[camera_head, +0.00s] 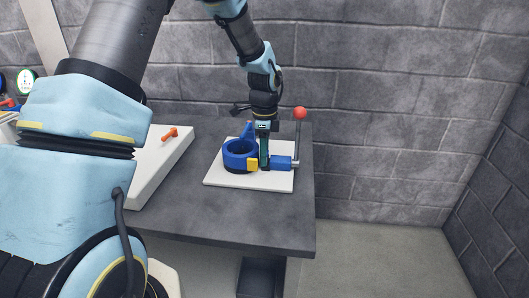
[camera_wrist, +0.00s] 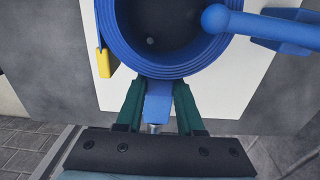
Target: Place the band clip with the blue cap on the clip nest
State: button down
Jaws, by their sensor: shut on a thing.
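My gripper (camera_wrist: 158,85) is shut on a small blue piece (camera_wrist: 158,102) with a short metal end; it appears to be the band clip with the blue cap. In the head view my gripper (camera_head: 264,164) points down over a white board (camera_head: 222,180), and its fingers hide the clip. A round blue cup (camera_head: 239,161) with a dark inside stands just left of my fingers. It may be the clip nest; I cannot be sure. In the wrist view the cup (camera_wrist: 160,68) lies directly ahead of the clip; whether they touch is unclear.
A yellow tab (camera_head: 252,165) sits at the cup's front. A white panel (camera_head: 160,163) with an orange piece (camera_head: 170,132) lies left. The grey table (camera_head: 225,222) is clear in front.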

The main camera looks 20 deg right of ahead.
jog(key=c, duration=0.5)
grip_release()
jog(key=shift+f, duration=0.1)
jog(key=shift+c, duration=0.2)
notch_tip(320, 180, up, 12)
jog(key=b, duration=0.2)
jog(key=s+a+f+n, duration=0.1)
jog(key=s+a+n, duration=0.2)
jog(key=a+n, duration=0.4)
jog(key=s+a+f+n+t, duration=0.1)
jog(key=s+a+f+n, duration=0.1)
jog(key=a+n, duration=0.6)
jog(key=s+a+f+n, duration=0.1)
jog(key=s+a+n, duration=0.4)
jog(key=a, duration=1)
jog(key=n, duration=0.2)
jog(key=shift+a+f+n+t, duration=0.3)
jog(key=shift+a+f+n, duration=0.05)
jog(key=shift+f+n, duration=0.05)
